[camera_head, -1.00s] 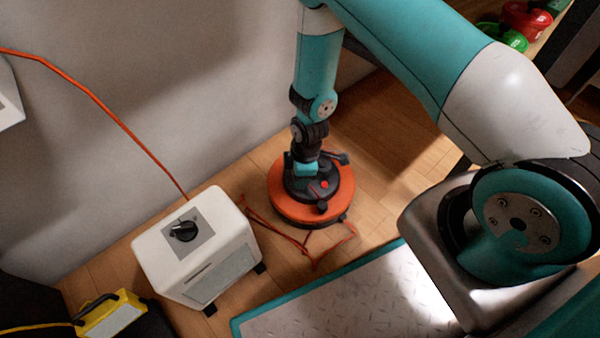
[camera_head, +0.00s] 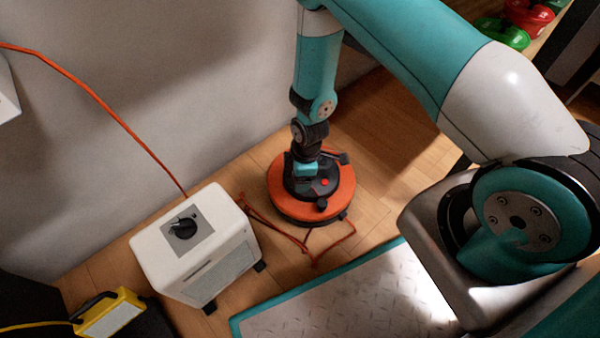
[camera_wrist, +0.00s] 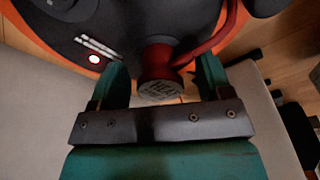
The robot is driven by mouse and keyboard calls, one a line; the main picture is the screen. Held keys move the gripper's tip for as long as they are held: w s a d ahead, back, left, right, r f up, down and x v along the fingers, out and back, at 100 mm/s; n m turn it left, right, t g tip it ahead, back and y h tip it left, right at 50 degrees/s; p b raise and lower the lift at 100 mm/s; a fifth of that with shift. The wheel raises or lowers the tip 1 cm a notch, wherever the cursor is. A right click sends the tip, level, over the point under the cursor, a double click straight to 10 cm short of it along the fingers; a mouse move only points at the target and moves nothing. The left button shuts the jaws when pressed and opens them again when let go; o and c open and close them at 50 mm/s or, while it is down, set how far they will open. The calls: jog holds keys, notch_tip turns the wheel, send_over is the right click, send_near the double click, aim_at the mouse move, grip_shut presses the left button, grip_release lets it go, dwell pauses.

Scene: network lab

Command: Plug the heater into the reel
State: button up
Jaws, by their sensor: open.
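The heater (camera_head: 200,250) is a white box with a black knob, standing on the wood floor beside the wall. The reel (camera_head: 283,198) is an orange disc with a black hub, on the floor to its right. My gripper (camera_head: 306,172) points down at the reel's hub. In the wrist view, my gripper (camera_wrist: 165,78) is open, its teal fingers on either side of a dark red plug (camera_wrist: 158,72) with a grey end and a red cord. Gaps show beside the plug. The plug is at the reel's black face (camera_wrist: 110,25); how far it is seated is hidden.
An orange cord (camera_head: 125,130) runs along the wall behind the heater, and more cord (camera_head: 315,255) lies loose on the floor. A yellow lamp-like box (camera_head: 110,314) is at lower left. A teal-edged metal plate (camera_head: 350,300) lies in front. Red and green items (camera_head: 515,25) sit at upper right.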

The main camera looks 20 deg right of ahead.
notch_tip(320, 180, up, 17)
jog(key=d+p, duration=0.2)
jog(key=p, duration=0.7)
jog(key=shift+s+r, duration=0.2)
jog(key=shift+s, duration=0.1)
jog(key=a+r+m+y+p, duration=0.1)
jog(key=a+r+m+p, duration=0.25)
jog(key=r, duration=1.25)
jog(key=s+a+r+m+y+p, duration=0.1)
jog(key=s+r+p, duration=0.1)
jog(key=s+r, duration=0.55)
jog(key=s+a+r+m+p, duration=0.15)
jog(key=s+r, duration=0.35)
jog(key=r, duration=0.6)
jog(key=s+a+r+m+y+p, duration=0.1)
jog(key=s+r+m+p, duration=0.1)
jog(key=s+r, duration=0.55)
notch_tip(320, 180, up, 37)
jog(key=w+p, duration=0.2)
jog(key=p, duration=3.4)
jog(key=shift+d, duration=0.15)
jog(key=shift+c, duration=0.5)
